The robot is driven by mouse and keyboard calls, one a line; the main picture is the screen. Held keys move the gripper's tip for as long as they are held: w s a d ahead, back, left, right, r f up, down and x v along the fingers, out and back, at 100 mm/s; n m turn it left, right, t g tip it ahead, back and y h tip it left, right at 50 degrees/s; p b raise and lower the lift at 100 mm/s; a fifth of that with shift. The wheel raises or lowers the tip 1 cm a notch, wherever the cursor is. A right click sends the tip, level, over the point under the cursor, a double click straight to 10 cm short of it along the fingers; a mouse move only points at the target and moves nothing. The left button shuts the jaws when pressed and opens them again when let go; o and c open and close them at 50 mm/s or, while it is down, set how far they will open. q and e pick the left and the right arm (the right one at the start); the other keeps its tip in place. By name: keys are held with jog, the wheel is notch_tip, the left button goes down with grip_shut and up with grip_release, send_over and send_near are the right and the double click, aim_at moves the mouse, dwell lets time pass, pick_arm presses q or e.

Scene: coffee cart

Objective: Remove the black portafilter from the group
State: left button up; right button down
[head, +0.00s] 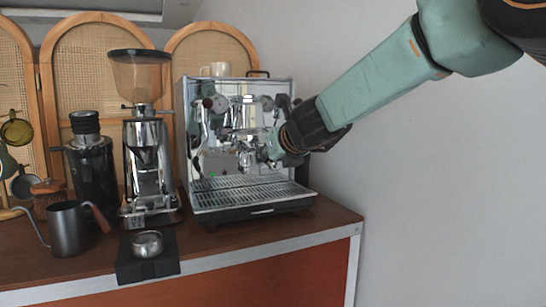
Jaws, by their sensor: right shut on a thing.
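The chrome espresso machine (230,150) stands at the right part of the wooden counter. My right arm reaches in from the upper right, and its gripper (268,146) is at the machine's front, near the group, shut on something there. The black portafilter is mostly hidden by the gripper and wrist; I cannot make out its handle clearly, or whether it is still seated in the group. The drip tray (250,194) lies below. My left gripper is not in view.
A chrome grinder (147,165) and a black grinder (92,170) stand left of the machine. A grey kettle (68,230) and a black tamping mat (163,264) with a metal tamper or basket (147,243) are in front. Free wall lies to the right.

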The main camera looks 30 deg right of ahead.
jog(key=shift+w+a+r+h, duration=0.1)
jog(key=shift+a+r+h, duration=0.1)
jog(key=shift+h, duration=0.1)
jog(key=shift+a+m, duration=0.1)
jog(key=shift+m, duration=0.2)
jog(key=shift+a+m+h, duration=0.5)
jog(key=shift+h, duration=0.1)
jog(key=shift+w+a, duration=0.1)
jog(key=shift+w+a+m+h, duration=0.15)
jog(key=shift+a+m+h, duration=0.45)
jog(key=shift+m+h, duration=0.15)
jog(key=shift+w+a+m+g+h, duration=0.2)
jog(key=shift+a+m+g+h, duration=0.2)
jog(key=shift+a+m+h, duration=0.25)
